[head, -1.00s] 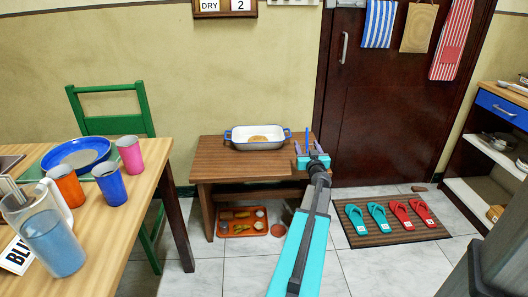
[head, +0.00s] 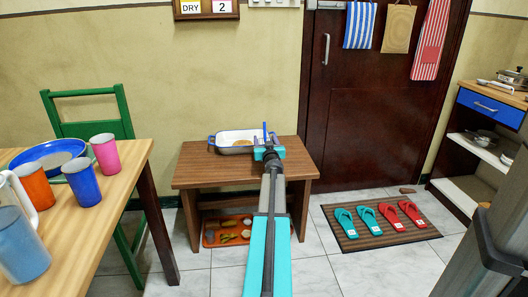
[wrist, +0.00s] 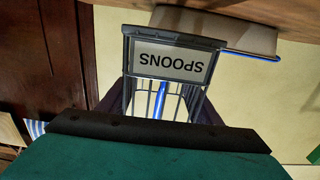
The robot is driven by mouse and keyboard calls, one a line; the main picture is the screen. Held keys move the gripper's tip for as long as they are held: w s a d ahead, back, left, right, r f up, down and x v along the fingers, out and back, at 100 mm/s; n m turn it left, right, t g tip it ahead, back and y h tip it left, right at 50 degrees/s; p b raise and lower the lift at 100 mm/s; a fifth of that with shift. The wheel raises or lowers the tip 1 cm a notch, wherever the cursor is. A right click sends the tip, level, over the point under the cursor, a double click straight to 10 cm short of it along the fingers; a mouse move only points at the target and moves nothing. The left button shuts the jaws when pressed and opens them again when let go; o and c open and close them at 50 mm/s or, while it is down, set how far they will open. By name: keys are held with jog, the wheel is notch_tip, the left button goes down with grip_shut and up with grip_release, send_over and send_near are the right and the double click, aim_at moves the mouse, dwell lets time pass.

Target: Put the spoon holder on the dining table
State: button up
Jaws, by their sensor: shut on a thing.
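The spoon holder (wrist: 175,64) is a dark wire rack with a "SPOONS" label, upside down in the wrist view. A blue upright piece, perhaps a spoon handle, shows through its bars. My gripper (head: 268,152) is shut on the holder, with dark fingers on both sides of it. In the head view my gripper is over or in front of the right part of a low brown table and mostly hides the holder. I cannot tell whether the holder touches that table. The dining table (head: 118,212), pale wood, stands at the left, apart from my gripper.
The low table (head: 195,173) bears a white and blue dish (head: 228,137). On the dining table are a blue plate (head: 48,153), several cups and a blue jug (head: 22,245). A green chair (head: 90,116) stands behind it. Slippers lie on a mat (head: 345,232) at right.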

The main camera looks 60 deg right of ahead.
jog(key=shift+w+d, duration=0.1)
jog(key=shift+w, duration=0.35)
jog(key=shift+f+b, duration=1.8)
jog(key=shift+b, duration=0.1)
jog(key=shift+f, duration=0.1)
jog(key=o, duration=1.2)
jog(key=shift+c, duration=0.2)
jog(key=shift+r+p+v, duration=0.2)
jog(key=shift+p+v, duration=0.3)
jog(key=shift+v, duration=1.05)
jog(key=shift+p+v, duration=1.2)
jog(key=shift+v, duration=3.3)
jog(key=shift+o, duration=0.3)
jog(key=shift+f, duration=0.1)
